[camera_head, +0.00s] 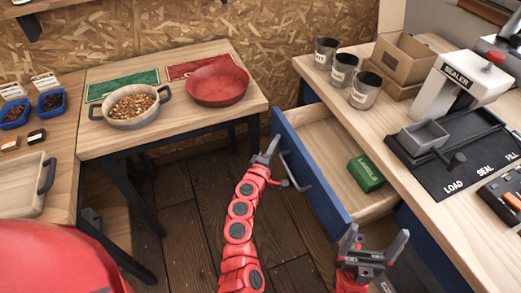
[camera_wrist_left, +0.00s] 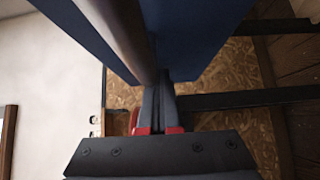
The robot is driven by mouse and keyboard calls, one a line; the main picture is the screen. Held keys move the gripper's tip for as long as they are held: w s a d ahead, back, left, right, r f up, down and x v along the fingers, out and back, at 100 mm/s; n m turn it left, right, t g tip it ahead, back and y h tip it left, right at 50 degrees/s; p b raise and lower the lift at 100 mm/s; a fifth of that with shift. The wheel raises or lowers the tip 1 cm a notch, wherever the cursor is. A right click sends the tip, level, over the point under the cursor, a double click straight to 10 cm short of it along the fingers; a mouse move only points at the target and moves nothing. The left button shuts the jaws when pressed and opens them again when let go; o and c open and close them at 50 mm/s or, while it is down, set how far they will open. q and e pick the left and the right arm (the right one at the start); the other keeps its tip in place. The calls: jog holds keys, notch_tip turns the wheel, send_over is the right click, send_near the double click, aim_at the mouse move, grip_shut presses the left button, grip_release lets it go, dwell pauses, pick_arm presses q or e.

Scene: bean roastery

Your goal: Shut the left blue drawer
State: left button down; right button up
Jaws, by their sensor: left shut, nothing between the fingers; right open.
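The left blue drawer (camera_head: 311,169) stands pulled out under the right-hand counter, with a grey bar handle (camera_head: 301,170) on its front. A green labels box (camera_head: 366,174) lies inside it. My left gripper (camera_head: 270,150) is shut and empty, just left of the drawer front near its far end; I cannot tell if it touches. In the left wrist view the shut fingers (camera_wrist_left: 158,100) are close to the blue drawer front (camera_wrist_left: 200,35) and the handle bar (camera_wrist_left: 112,30). My right gripper (camera_head: 376,245) is open and empty, near the drawer's near end, in front of the counter.
The counter (camera_head: 440,215) holds several metal cups (camera_head: 364,90), cardboard boxes (camera_head: 404,60) and a sealer (camera_head: 462,75). A wooden table (camera_head: 170,75) at left holds a pot of beans (camera_head: 132,104) and a red bowl (camera_head: 217,84). The floor (camera_head: 190,220) between is clear.

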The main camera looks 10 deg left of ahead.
pick_arm(q)
jog(key=w+d+b, duration=0.2)
jog(key=w+d, duration=0.1)
jog(key=d, duration=0.2)
jog(key=w+d+b, duration=0.3)
jog(key=w+d, duration=0.1)
jog(key=d, duration=0.1)
jog(key=w+d+b, duration=0.3)
jog(key=d, duration=0.3)
jog(key=shift+w+d+f, duration=0.1)
jog(key=shift+w, duration=0.3)
jog(key=shift+w+d, duration=0.15)
jog(key=shift+r, duration=0.2)
jog(key=shift+d, duration=0.15)
